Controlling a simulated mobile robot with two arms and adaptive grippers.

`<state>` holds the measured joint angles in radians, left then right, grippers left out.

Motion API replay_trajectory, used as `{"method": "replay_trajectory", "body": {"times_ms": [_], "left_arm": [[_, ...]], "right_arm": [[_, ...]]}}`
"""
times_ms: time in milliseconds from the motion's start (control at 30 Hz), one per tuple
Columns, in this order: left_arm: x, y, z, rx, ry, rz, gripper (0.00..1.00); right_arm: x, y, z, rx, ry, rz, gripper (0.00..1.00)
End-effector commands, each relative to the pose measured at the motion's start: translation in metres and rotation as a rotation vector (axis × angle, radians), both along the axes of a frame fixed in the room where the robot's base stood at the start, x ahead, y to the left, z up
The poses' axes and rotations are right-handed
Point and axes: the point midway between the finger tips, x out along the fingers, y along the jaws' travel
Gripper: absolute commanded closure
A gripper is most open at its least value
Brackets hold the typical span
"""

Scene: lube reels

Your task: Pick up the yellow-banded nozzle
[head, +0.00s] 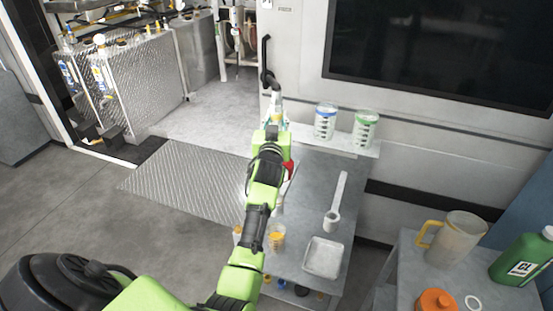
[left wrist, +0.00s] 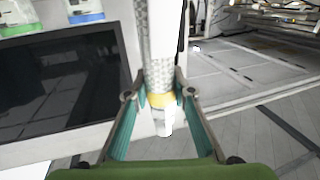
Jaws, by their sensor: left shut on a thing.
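The yellow-banded nozzle (left wrist: 161,101) shows in the left wrist view, with a yellow band, a braided grey length on one side and a white tip on the other. My left gripper (left wrist: 162,108) has its two teal-lined fingers on either side of it and is shut on it around the band. In the head view my left gripper (head: 273,119) is at the wall end of the grey table, below a black hose; my arm and gripper hide most of the nozzle there. My right gripper is in neither view.
Blue-banded (head: 325,123) and green-banded (head: 365,131) containers stand on a wall shelf right of my gripper. The grey table (head: 312,190) holds a long-handled scoop (head: 334,214), a square tray (head: 323,258) and an orange-tinted cup (head: 277,238). A pitcher (head: 456,240) and green jug (head: 526,259) stand lower right.

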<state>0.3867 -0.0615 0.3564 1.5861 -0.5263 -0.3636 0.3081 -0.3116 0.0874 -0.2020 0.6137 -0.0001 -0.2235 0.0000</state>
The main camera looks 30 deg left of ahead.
Motion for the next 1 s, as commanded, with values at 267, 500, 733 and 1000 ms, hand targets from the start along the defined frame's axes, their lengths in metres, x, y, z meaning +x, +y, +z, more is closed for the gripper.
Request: {"method": "replay_trajectory", "body": {"times_ms": [267, 500, 733, 1000], "left_arm": [[0.0, 0.001, 0.011, -0.001, 0.003, 0.003, 1.0], [0.0, 0.001, 0.059, 0.001, -0.002, 0.001, 1.0], [0.0, 0.001, 0.091, 0.0, 0.0, 0.001, 1.0], [-0.001, 0.0, 0.098, -0.001, 0.003, 0.001, 1.0]], "right_arm": [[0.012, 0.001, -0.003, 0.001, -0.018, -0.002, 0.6], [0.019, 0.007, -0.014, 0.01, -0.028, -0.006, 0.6], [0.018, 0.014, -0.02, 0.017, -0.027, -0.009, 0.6], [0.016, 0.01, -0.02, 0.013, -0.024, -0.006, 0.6]]}}
